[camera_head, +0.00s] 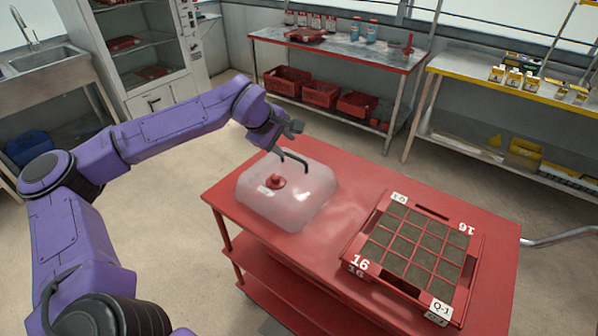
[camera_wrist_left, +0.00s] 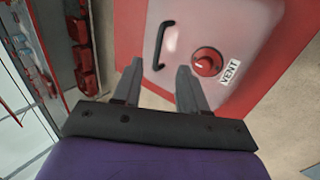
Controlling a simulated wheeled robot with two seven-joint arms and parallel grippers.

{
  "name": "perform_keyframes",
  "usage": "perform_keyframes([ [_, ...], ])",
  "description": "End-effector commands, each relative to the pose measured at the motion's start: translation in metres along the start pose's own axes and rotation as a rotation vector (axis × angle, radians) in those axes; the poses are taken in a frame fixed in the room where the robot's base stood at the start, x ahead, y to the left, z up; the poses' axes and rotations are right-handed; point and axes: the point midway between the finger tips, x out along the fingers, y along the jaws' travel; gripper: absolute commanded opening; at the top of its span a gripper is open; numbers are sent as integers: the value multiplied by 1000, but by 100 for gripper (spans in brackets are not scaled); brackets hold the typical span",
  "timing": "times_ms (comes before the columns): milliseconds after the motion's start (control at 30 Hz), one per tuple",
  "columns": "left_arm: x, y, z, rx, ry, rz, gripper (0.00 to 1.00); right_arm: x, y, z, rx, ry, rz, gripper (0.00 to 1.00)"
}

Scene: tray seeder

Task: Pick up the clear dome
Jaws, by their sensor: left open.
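The clear dome (camera_head: 310,208) is a pale, translucent, rounded box cover sitting on the left part of the red cart top. It has a black bar handle (camera_head: 297,160) and a red round vent knob (camera_head: 275,181). My left gripper (camera_head: 287,139) is open and empty, just above the handle side of the dome. In the left wrist view, the handle (camera_wrist_left: 160,45) lies just beyond the fingertips of my left gripper (camera_wrist_left: 160,67), and the knob (camera_wrist_left: 207,62) is to the right beside a VENT label. My right gripper is not in view.
A red seed tray (camera_head: 355,237) with soil-filled cells stands on the right of the red cart (camera_head: 316,261). Cart surface lies clear between dome and tray. Behind are a bench (camera_head: 340,50) with red crates below and a yellow-edged bench (camera_head: 480,85).

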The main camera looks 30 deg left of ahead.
Motion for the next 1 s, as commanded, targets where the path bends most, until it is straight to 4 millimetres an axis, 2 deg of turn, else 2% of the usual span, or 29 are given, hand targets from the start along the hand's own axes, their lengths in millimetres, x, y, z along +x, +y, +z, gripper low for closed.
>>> perform_keyframes([
  [67, 4, 0, 0, 1, -1, -2, 42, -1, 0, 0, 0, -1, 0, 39],
  [300, 48, 4, 6, 10, -8, -4, 42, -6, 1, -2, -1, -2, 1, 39],
  [467, 67, 4, 7, 12, -8, -5, 42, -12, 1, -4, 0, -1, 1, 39],
  [700, 104, 1, 5, 10, -6, -2, 42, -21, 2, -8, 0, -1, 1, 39],
  [933, 108, 0, 4, 8, -4, 0, 42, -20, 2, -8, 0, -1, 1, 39],
  [967, 108, 0, 4, 8, -4, 0, 39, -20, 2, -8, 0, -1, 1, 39],
  [1000, 108, 0, 4, 8, -4, 0, 26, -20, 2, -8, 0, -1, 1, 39],
])
